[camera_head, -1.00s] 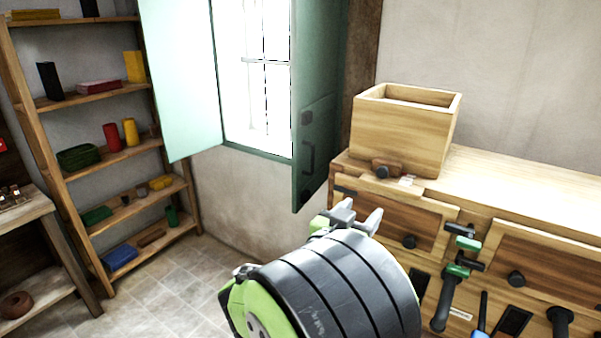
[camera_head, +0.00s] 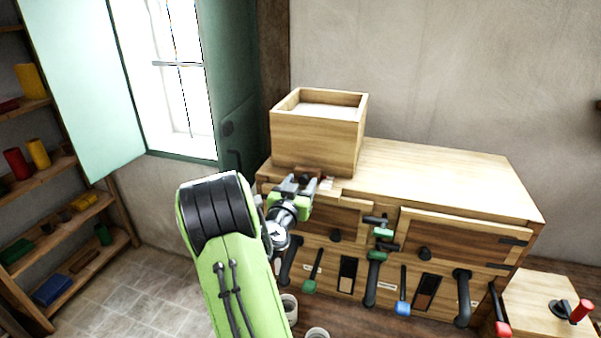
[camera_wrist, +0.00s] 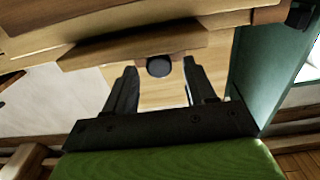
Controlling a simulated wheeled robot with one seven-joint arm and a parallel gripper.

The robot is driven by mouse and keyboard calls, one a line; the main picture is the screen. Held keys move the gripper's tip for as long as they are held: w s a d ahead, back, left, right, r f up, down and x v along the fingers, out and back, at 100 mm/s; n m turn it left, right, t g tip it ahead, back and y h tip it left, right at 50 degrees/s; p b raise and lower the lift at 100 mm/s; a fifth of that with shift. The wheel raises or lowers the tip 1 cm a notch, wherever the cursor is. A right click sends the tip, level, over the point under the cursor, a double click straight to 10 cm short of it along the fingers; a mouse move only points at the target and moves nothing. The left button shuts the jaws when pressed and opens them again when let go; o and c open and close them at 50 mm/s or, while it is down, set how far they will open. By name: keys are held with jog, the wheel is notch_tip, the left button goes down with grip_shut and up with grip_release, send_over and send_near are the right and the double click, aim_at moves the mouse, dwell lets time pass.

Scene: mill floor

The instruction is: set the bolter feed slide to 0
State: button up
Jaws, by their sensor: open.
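The bolter is a wooden chest (camera_head: 450,185) with an open wooden hopper box (camera_head: 315,140) on its top left. At the foot of the box sits the feed slide, largely hidden in the head view by my gripper (camera_head: 298,185). Its dark round knob (camera_wrist: 158,66) shows in the wrist view, between and just beyond the two fingertips. My gripper (camera_wrist: 160,85) is open, with a finger on each side of the knob and no visible contact. A small pale label (camera_head: 327,183) lies beside the slide; its scale is too small to read.
A green shutter (camera_head: 235,80) stands close left of the box. Shelves (camera_head: 65,215) stand far left. A small wooden stand with a red handle (camera_head: 580,311) is at right.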

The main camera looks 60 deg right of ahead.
jog(key=shift+d, duration=0.25)
jog(key=shift+c, duration=0.5)
